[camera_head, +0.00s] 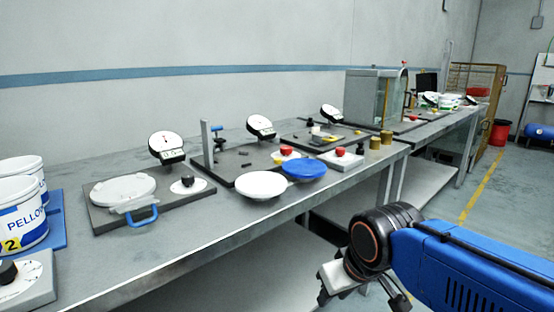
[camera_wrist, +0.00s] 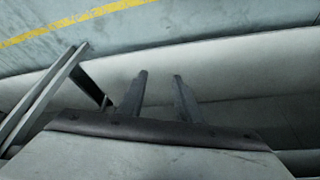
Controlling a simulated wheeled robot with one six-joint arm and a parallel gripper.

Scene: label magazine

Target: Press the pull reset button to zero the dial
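Several round white dial gauges stand along the bench: a near one (camera_head: 166,145), a middle one (camera_head: 261,126) and a farther one (camera_head: 331,113). A round black knob on a white disc (camera_head: 188,182) sits on the near dial's dark base. A red button (camera_head: 340,151) tops a small grey box, and another red button (camera_head: 285,150) is behind the blue plate. I cannot read which control is the pull reset button. My gripper (camera_wrist: 160,75) is open and empty, its two fingers apart. In the head view it hangs low, in front of the bench and apart from every dial and button.
The grey bench (camera_head: 140,255) runs from the near left to the far right. A lower shelf (camera_head: 345,200) is beneath. The floor (camera_head: 450,190) at right is clear.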

